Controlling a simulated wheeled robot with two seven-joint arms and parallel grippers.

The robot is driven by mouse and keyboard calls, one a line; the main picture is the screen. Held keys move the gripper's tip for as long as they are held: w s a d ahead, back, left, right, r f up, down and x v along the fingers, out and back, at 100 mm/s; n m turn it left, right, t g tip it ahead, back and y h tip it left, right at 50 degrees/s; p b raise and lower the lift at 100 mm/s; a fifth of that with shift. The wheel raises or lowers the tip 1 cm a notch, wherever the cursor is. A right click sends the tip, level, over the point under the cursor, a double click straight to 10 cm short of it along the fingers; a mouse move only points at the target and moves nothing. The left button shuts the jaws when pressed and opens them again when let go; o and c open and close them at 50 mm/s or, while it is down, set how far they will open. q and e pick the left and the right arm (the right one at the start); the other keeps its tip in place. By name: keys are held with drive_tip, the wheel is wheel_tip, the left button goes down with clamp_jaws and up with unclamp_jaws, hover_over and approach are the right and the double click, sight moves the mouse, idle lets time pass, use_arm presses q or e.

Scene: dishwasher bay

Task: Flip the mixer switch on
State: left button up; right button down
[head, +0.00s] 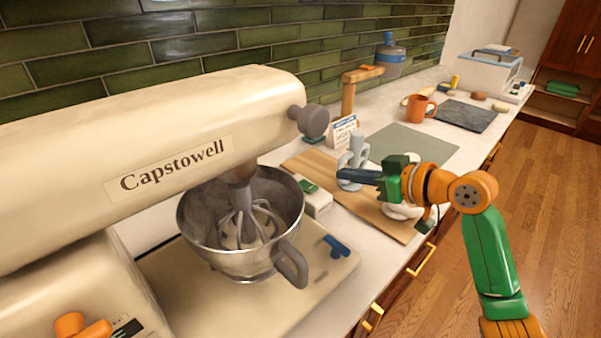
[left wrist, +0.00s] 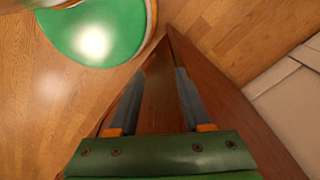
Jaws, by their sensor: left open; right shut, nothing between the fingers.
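The cream stand mixer (head: 150,133), marked "Capstowell", fills the left of the head view. Its steel bowl (head: 230,262) sits under the whisk. An orange knob-like part (head: 82,326) shows on the mixer's base at the bottom left, beside a small black and white plate (head: 128,328). I cannot tell which way it is set. A blue lever (head: 336,246) is on the base plate right of the bowl. My right gripper (head: 342,175) is shut and empty, pointing left above the wooden board, apart from the mixer. My left gripper (left wrist: 158,75) is open and empty, above brown wood.
The wooden board (head: 375,215) holds pale items beneath my right gripper. A white box with a green top (head: 316,200) stands right of the bowl. An orange mug (head: 420,108), a grey mat (head: 415,146) and a dark slab (head: 463,115) are farther back. Wood floor (head: 540,220) is clear at right.

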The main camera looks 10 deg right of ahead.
drive_tip(key=p, duration=0.2)
hover_over(318, 197)
drive_tip(key=shift+s+d+f, duration=0.1)
drive_tip(key=shift+f, duration=0.5)
drive_tip(key=shift+s+d+f, duration=0.1)
drive_tip(key=shift+f, duration=0.5)
drive_tip(key=f, duration=0.2)
drive_tip(key=f+p, duration=0.1)
drive_tip(key=shift+w+a+f, duration=0.25)
drive_tip(key=shift+w+f, duration=0.05)
drive_tip(key=shift+w, duration=0.05)
drive_tip(key=shift+s+d+f, duration=0.1)
drive_tip(key=shift+f, duration=0.45)
use_arm(q)
drive_tip(key=r, duration=0.3)
drive_tip(key=shift+s+d+r, duration=0.2)
drive_tip(key=shift+s, duration=0.1)
